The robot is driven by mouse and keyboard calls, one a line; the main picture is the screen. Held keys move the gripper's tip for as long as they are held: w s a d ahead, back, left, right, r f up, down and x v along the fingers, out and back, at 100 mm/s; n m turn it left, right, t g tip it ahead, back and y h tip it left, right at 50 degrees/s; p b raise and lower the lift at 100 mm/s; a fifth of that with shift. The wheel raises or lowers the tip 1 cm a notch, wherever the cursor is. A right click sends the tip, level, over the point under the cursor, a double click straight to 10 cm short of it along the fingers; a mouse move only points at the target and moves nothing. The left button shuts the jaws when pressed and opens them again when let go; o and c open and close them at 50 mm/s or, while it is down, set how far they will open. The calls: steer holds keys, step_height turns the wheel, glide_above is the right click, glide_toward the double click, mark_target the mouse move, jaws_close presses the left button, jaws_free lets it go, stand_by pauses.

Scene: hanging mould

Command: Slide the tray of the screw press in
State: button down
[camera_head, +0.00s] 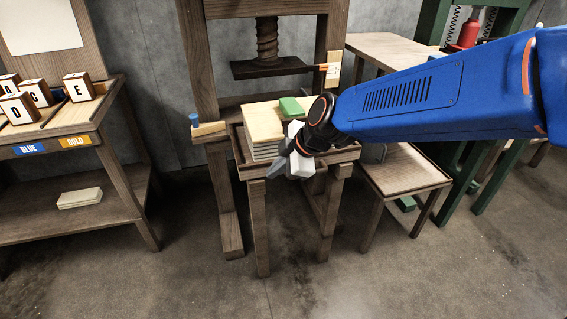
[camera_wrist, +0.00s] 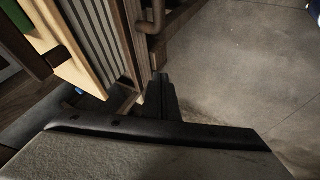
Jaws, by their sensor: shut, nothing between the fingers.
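The screw press (camera_head: 203,75) is a wooden frame with a vertical screw (camera_head: 267,40) and a dark pressing plate (camera_head: 270,68). Its wooden tray (camera_head: 237,148) sits out in front on legs. The tray holds a stack of pale sheets (camera_head: 264,152) under a light board (camera_head: 262,123), with a green block (camera_head: 290,106) on top. My gripper (camera_head: 275,170) is shut and empty at the tray's front, and the arm hides the tray's right front part. In the wrist view, the shut fingers (camera_wrist: 162,95) point beside a brown bar (camera_wrist: 158,25); contact is unclear.
A left table (camera_head: 100,120) holds lettered cubes (camera_head: 79,87). A small cup-like blue item (camera_head: 194,119) stands on a ledge at the press's left. A low wooden stand (camera_head: 405,170) and green frame (camera_head: 484,170) are right. The floor in front is clear.

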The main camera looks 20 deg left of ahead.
mark_target(260, 171)
steer(key=shift+w+a+f, duration=0.25)
steer(key=shift+w+a, duration=0.45)
steer(key=shift+w, duration=0.2)
steer(key=shift+w+a+f, duration=0.25)
steer(key=shift+w+a, duration=0.45)
steer(key=shift+w, duration=0.2)
steer(key=w+a, duration=0.5)
steer(key=w, duration=0.4)
steer(key=w+a, duration=0.6)
steer(key=w, duration=0.3)
steer(key=w+a, duration=0.6)
steer(key=w, duration=0.4)
steer(key=shift+a, duration=0.1)
steer(key=shift+w+a, duration=0.1)
steer(key=shift+w, duration=0.15)
steer(key=shift+w+a+r, duration=0.1)
steer(key=shift+w+r, duration=0.05)
steer(key=shift+w, duration=0.05)
